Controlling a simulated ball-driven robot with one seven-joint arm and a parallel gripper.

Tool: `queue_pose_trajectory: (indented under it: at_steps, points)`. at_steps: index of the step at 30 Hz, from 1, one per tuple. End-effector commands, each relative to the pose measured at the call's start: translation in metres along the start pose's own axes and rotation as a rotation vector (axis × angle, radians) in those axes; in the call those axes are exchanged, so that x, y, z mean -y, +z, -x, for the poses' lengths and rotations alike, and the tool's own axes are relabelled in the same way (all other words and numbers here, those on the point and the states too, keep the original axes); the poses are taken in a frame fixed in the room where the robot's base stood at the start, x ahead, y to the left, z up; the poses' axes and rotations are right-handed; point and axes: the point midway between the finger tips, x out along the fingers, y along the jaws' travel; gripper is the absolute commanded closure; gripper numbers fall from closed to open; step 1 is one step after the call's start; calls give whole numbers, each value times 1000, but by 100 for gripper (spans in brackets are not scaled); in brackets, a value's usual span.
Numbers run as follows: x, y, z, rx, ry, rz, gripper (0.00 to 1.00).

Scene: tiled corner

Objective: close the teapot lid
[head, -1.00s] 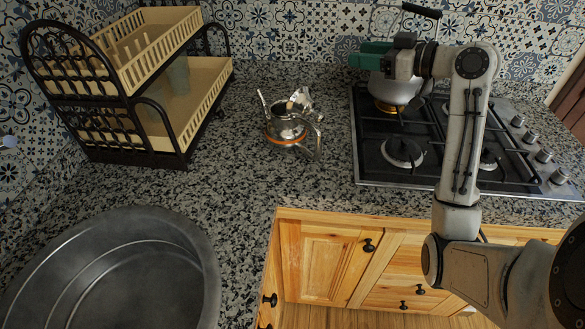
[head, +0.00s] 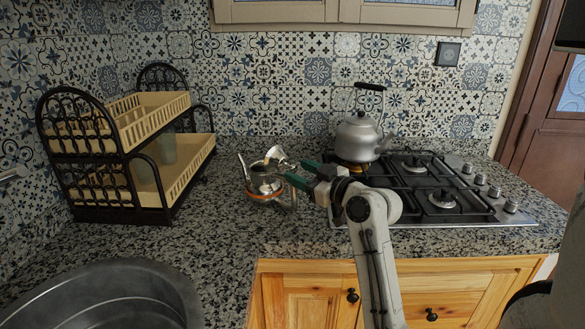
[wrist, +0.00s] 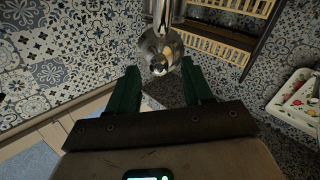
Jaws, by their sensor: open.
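A small shiny silver teapot (head: 265,186) with an orange band stands on the speckled counter in the head view. Its spout points up to the left, and its handle is on the right. Its lid (head: 278,154) is raised and tilted back at the upper right of the pot's rim. My gripper (head: 296,173) is open, with its green fingers just right of the lid and pot. In the wrist view, my two green fingers (wrist: 160,88) are spread apart. A shiny rounded metal part of the teapot (wrist: 160,48) shows just beyond the gap, and nothing is between the fingertips.
A two-tier dish rack (head: 135,165) stands at the left. A metal sink basin (head: 100,300) is at the front left. A grey kettle (head: 356,138) sits on the gas stove (head: 440,205) to the right. Speckled counter is clear in front of the teapot.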

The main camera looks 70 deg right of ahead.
Motion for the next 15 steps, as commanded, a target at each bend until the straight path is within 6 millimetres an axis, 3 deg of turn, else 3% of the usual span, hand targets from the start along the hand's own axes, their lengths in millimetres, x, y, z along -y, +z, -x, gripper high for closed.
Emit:
queue_pose_trajectory:
  at_steps: [6,15]
  points:
    - [0,0,-26,1,-1,-1,50]
    - [0,0,-33,0,0,0,50]
